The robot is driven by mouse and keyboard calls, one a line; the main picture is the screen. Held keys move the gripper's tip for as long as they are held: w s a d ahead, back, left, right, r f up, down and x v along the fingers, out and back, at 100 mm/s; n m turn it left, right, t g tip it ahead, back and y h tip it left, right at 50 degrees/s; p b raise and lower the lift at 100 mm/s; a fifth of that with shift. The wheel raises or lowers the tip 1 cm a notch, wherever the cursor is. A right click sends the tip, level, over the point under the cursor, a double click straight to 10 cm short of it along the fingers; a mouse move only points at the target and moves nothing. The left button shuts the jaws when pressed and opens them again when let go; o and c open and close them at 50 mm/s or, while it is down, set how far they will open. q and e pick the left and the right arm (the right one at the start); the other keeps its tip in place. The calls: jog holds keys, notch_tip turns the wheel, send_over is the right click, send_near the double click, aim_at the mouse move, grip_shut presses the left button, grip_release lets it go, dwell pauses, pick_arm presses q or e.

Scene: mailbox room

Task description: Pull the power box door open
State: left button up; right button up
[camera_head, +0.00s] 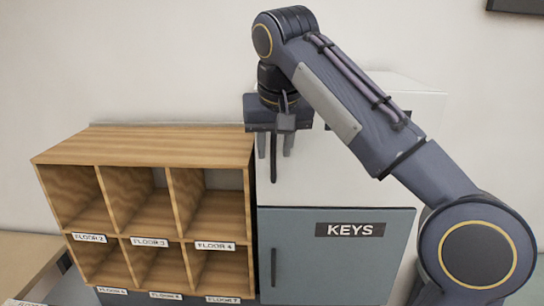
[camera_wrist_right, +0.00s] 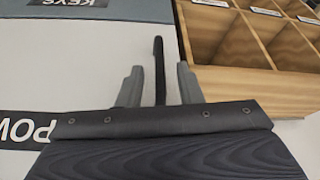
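The power box (camera_head: 335,172) is a white cabinet behind my right arm in the head view, and its door looks closed. In the right wrist view its white door (camera_wrist_right: 60,75) bears a dark label (camera_wrist_right: 25,128), of which "POW" shows upside down. Its handle (camera_wrist_right: 159,58) is a thin dark upright bar at the door's edge near the shelf. My right gripper (camera_head: 275,146) is open at the handle. In the right wrist view its two grey fingers stand on either side of the bar, with a gap on both sides. My left gripper is not in view.
A grey-blue cabinet (camera_head: 322,260) marked KEYS, with its own dark handle (camera_head: 273,267), sits directly below. A wooden pigeonhole shelf (camera_head: 150,145) with floor labels stands close on the left. My right arm covers much of the power box's right side.

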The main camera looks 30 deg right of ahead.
aim_at(274, 155)
jog(key=shift+x, duration=2)
jog(key=shift+d, duration=0.1)
grip_shut()
